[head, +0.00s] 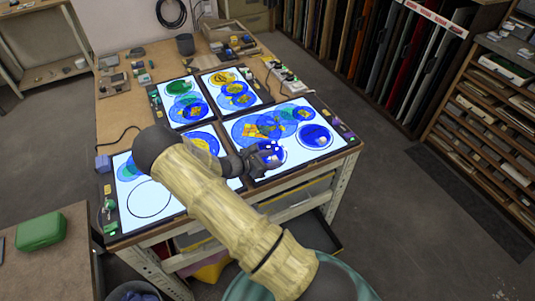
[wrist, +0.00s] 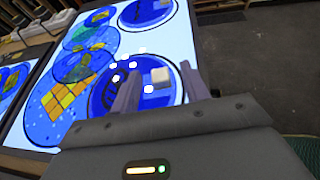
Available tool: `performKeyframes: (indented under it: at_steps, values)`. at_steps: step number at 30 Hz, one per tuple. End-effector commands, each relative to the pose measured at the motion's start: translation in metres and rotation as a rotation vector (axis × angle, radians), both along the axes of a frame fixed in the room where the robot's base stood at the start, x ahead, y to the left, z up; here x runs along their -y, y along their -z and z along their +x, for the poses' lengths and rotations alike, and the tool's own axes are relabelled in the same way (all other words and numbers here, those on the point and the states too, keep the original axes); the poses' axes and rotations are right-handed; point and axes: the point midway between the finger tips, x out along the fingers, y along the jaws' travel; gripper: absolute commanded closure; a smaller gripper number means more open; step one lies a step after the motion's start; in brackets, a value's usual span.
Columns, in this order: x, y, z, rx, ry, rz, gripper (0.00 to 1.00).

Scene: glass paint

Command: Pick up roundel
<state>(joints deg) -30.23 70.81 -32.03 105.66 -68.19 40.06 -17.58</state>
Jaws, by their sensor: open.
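Several round glass roundels lie on lit panels on the workbench. In the wrist view, a deep blue roundel (wrist: 107,88) with white dots and a small pale block (wrist: 161,76) lies just beyond and beneath my gripper (wrist: 160,67). My fingers are apart, with nothing seen clamped between them; they hide part of this roundel. In the head view my gripper (head: 262,156) is over the front of the right panel, partly covering the same roundel (head: 275,158). Another blue roundel (head: 315,136) lies to its right, also in the wrist view (wrist: 146,12). Finger contact cannot be told.
A patterned roundel with yellow squares (wrist: 58,105) lies left of the gripper. Two smaller lit panels with green, yellow and blue roundels (head: 180,87) are farther back. A dark cup (head: 185,44) and small tools stand at the bench's back. A green case (head: 41,231) is at left.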

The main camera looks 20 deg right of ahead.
Motion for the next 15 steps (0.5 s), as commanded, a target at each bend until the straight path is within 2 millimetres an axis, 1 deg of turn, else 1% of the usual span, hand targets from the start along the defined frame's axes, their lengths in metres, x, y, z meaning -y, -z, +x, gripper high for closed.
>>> performKeyframes:
  at_steps: [8,11,15]
  values:
    - [-0.0003,0.0,-0.0001,0.0,0.0,0.0,0.55]
    - [-0.0004,-0.0001,-0.0001,0.0,0.0,0.0,0.72]
    - [-0.0004,-0.0001,-0.0002,0.0,0.0,0.0,1.0]
